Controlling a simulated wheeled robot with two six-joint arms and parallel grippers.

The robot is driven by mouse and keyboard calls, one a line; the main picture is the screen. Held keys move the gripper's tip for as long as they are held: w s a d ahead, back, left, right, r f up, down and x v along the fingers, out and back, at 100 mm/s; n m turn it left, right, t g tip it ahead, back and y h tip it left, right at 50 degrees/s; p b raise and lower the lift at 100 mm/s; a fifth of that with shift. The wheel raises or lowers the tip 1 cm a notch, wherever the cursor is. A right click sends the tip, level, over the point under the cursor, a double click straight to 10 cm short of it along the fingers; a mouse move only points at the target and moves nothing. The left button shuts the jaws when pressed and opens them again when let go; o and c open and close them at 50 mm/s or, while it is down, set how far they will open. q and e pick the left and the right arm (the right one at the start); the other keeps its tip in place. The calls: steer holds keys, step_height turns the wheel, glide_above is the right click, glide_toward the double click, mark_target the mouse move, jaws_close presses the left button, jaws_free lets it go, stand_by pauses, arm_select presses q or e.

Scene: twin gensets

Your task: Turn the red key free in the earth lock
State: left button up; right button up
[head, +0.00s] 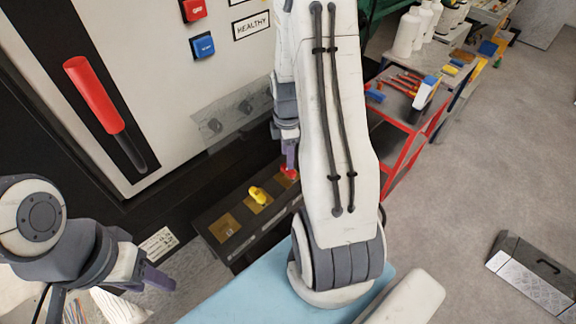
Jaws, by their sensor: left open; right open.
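The red key (289,173) shows as a small red patch at the far end of a dark ledge (242,250) that carries brass lock plates. My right gripper (291,160) is open and points down right at the red key. Its fingers and my arm hide part of the key and the lock under it. I cannot tell whether the fingers are around the key or just above it. My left gripper (157,279) is open and empty at the lower left, well apart from the ledge.
A yellow key (259,195) stands in the middle brass plate; the near brass plate (225,228) is bare. A clear flap (230,115) hangs above the ledge. A red lever (92,95) is on the cabinet. A red cart (405,135) stands behind my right arm.

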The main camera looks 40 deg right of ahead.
mark_target(288, 174)
steer(key=m, duration=0.6)
steer(key=shift+b, duration=0.3)
steer(key=shift+m, duration=0.9)
steer(key=m, duration=0.4)
steer(key=shift+f, duration=0.25)
step_height(288, 174, down, 6)
steer(key=b, duration=0.4)
steer(key=shift+r, duration=0.25)
steer(key=shift+c, duration=0.3)
jaws_close()
